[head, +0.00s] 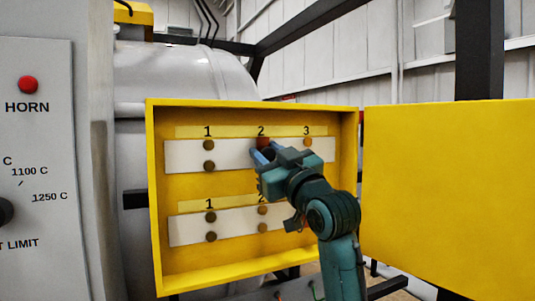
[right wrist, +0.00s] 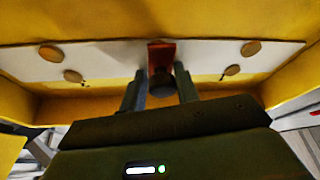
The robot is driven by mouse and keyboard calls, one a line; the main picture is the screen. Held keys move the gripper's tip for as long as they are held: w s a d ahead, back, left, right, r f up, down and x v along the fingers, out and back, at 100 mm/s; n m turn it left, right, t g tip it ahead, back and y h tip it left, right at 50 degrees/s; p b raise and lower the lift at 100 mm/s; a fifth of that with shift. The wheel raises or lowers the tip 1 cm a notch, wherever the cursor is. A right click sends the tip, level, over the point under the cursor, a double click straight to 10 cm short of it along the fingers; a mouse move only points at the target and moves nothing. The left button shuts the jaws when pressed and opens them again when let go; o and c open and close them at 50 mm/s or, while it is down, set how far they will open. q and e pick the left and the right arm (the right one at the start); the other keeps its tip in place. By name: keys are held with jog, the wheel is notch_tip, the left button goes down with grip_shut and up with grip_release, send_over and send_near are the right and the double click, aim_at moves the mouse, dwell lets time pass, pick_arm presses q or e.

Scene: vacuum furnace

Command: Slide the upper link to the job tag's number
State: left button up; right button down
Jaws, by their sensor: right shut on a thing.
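The upper link (head: 263,142), a red-brown piece, sits on the upper white strip (head: 234,155) under the number 2. In the right wrist view the link (right wrist: 161,50) stands between the studs, with a dark round knob (right wrist: 161,84) on it. My right gripper (head: 264,153) is shut on the link; in the right wrist view its two fingers (right wrist: 160,80) stand on either side of the knob. The gripper hides part of the link and the studs below it. My left gripper is not in view. I cannot make out a job tag.
The open yellow box (head: 155,220) has its door (head: 450,190) swung out to the right. A lower white strip (head: 188,233) with studs (head: 211,217) is partly hidden by my right arm. A grey control panel (head: 40,130) stands at left, before a rounded grey vessel (head: 180,75).

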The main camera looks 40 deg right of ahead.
jog(key=shift+f, duration=0.1)
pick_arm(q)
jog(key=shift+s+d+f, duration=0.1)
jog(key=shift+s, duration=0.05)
pick_arm(e)
jog(key=c, duration=1.1)
grip_release()
jog(key=shift+c, duration=0.2)
pick_arm(q)
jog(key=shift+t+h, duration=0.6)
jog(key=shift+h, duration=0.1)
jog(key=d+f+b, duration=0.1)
jog(key=b, duration=0.3)
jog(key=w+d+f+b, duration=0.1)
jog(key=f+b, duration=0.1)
jog(key=b, duration=0.3)
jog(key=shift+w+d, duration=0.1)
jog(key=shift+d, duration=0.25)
pick_arm(e)
jog(key=v, duration=1.3)
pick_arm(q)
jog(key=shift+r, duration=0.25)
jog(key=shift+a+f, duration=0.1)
